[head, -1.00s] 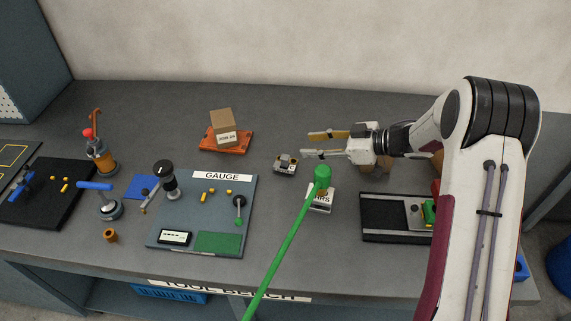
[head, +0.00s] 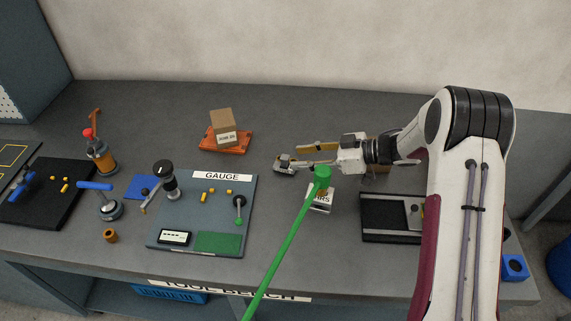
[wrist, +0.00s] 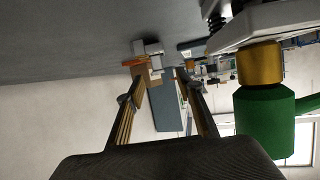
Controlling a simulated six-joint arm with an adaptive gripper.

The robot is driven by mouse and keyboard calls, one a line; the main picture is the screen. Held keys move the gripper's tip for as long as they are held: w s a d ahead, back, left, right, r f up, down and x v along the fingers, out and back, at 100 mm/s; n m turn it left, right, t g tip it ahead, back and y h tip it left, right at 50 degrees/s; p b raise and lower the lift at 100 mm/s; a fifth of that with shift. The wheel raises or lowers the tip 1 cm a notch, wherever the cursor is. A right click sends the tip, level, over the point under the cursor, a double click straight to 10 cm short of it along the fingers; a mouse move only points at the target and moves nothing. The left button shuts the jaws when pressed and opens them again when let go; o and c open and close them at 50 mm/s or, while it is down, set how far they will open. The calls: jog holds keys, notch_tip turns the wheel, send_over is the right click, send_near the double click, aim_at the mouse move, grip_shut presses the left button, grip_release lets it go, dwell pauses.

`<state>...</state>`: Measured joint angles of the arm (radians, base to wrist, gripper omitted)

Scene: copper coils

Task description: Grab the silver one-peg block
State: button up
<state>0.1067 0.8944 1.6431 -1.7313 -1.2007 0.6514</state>
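The silver block (head: 281,166) sits on the grey bench near its middle, just left of my gripper in the head view. My gripper (head: 298,157) is low and points left, its two long fingers apart with nothing between them. The lower finger's tip overlaps the block's right side in the head view; I cannot tell whether they touch. In the wrist view my gripper (wrist: 164,70) is also open, and a grey block (wrist: 148,47), likely the same one, shows just past the left finger's tip. Its peg is not clear.
An orange tray (head: 239,147) with a cardboard box (head: 222,122) is behind left. The gauge board (head: 215,220) is front left; a black tray (head: 385,232) is right.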

aim_at(286, 157)
jog(key=shift+a+f, duration=0.1)
jog(key=shift+a, duration=0.1)
jog(key=shift+w+x, duration=0.2)
jog(key=shift+x, duration=2.35)
grip_shut()
